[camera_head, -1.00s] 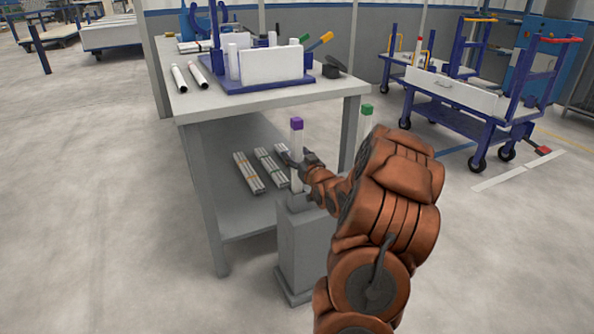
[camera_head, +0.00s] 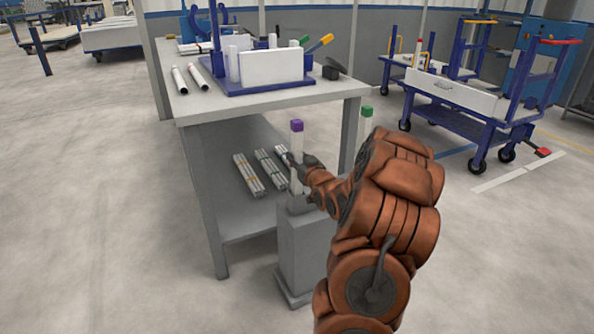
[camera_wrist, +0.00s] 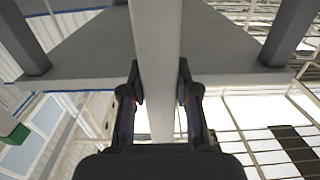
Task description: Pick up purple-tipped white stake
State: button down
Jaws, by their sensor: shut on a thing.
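The purple-tipped white stake (camera_head: 296,143) stands upright above a grey pedestal (camera_head: 304,245) in front of the workbench in the head view. My gripper (camera_head: 300,166) is at the stake's middle height, reaching in from the right. In the wrist view the pale stake (camera_wrist: 156,60) runs vertically between the two dark fingers of my gripper (camera_wrist: 160,88), which are closed on its sides. The purple tip is out of sight in the wrist view. Whether the stake's lower end still touches the pedestal is unclear.
A green-tipped white stake (camera_head: 365,125) stands just to the right, partly behind my arm. The workbench (camera_head: 275,102) is close behind, with bundles of pipes (camera_head: 248,175) on its lower shelf. Blue carts (camera_head: 450,125) stand at the back right. Floor on the left is open.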

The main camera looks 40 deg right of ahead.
aim_at(299, 130)
notch_tip(299, 130, up, 10)
jog(key=p, duration=0.3)
jog(key=shift+r+p, duration=3.25)
jog(key=shift+r, duration=1.8)
